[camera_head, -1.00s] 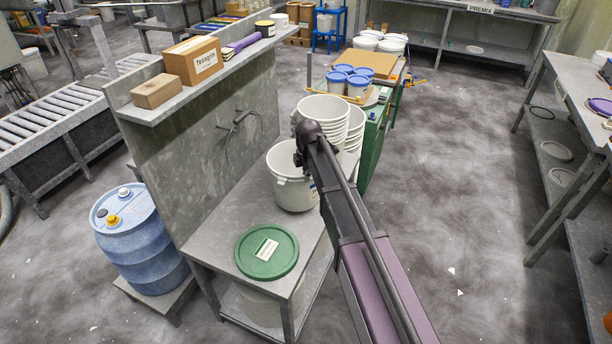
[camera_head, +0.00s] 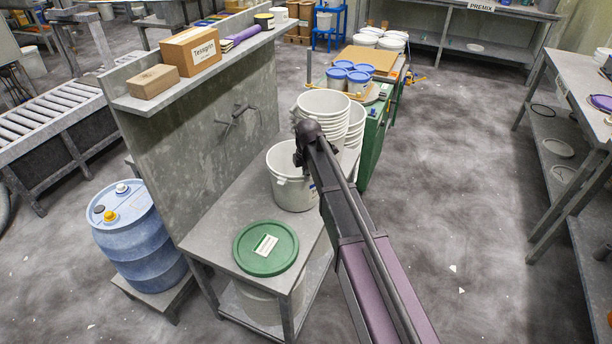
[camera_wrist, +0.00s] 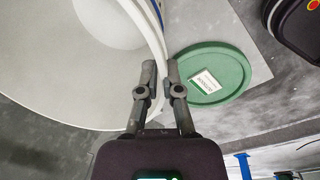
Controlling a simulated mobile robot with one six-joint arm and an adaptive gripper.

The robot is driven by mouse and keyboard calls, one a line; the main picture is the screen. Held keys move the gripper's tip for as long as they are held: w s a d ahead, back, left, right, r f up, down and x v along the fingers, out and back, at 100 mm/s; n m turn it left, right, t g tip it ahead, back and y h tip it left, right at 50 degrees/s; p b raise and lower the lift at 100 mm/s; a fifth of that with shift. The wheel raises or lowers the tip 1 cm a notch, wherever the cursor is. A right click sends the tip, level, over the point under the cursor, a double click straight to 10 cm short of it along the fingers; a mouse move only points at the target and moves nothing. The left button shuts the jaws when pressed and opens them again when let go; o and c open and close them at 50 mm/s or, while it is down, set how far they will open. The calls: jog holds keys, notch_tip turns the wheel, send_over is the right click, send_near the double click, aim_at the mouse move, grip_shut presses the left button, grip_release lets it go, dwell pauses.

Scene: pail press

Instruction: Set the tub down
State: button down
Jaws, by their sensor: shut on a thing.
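The tub is an open, empty-looking white pail (camera_head: 288,190) over the grey bench (camera_head: 225,215) in the head view, just behind the green lid. Whether its base touches the bench top is hard to tell. My gripper (camera_head: 303,158) is at its right rim, partly hidden by my own arm. In the wrist view the tub (camera_wrist: 60,70) fills the upper left, and my gripper (camera_wrist: 160,80) is shut on its rim wall. The green lid (camera_head: 268,251) with a white label lies at the bench's near end; it also shows in the wrist view (camera_wrist: 212,65).
A stack of nested white pails (camera_head: 345,108) stands close behind the tub. The bench's upright back panel (camera_head: 200,140) bounds the left side, under a shelf with boxes (camera_head: 192,50). A blue drum (camera_head: 135,235) stands at left.

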jog(key=shift+f, duration=0.35)
jog(key=c, duration=0.7)
grip_release()
jog(key=o, duration=0.3)
jog(key=shift+r, duration=0.15)
notch_tip(320, 180, up, 8)
jog(key=p, duration=0.7)
jog(key=shift+d+p, duration=0.1)
jog(key=shift+p, duration=0.25)
